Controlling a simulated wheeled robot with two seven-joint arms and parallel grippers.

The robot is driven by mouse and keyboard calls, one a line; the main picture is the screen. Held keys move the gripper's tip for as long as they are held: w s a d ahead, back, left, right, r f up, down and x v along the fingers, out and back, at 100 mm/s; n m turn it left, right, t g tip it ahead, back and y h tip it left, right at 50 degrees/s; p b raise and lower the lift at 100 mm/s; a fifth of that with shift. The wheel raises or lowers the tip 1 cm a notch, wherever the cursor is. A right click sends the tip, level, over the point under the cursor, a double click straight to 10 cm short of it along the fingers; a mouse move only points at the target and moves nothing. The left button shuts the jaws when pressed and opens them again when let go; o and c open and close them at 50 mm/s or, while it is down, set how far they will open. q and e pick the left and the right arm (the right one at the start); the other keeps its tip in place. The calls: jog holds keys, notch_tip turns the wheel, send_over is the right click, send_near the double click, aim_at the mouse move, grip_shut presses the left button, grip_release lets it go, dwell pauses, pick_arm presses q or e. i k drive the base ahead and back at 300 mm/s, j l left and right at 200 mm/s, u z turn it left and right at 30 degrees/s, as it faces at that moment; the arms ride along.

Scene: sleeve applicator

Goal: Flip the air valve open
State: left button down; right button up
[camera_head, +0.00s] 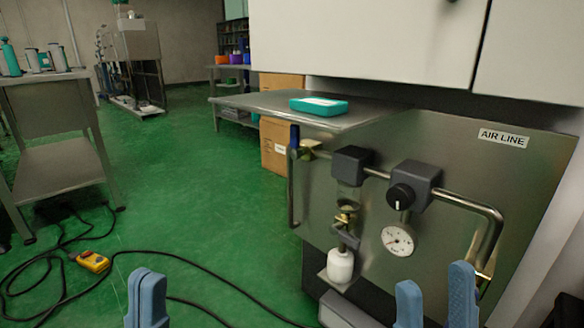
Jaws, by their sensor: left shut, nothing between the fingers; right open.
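The air valve (308,149) is a small brass body with a blue lever (294,138) at the left end of the pipe on the steel air-line panel (520,190). The lever looks upright, in line with the vertical pipe below it. My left gripper (147,275) is shut and empty at the bottom edge, to the left of and below the valve in the picture. My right gripper (435,277) is open and empty in front of the panel's lower right, below the gauge. Neither gripper touches the valve.
The panel carries a regulator with a black knob (401,196), a pressure gauge (397,239) and a white-bottomed filter (340,265). A teal box (318,106) lies on the steel shelf. A black cable (190,262) and yellow device (93,262) lie on the green floor.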

aim_at(294, 155)
jog(key=i+j+z, duration=0.7)
jog(key=z, duration=0.15)
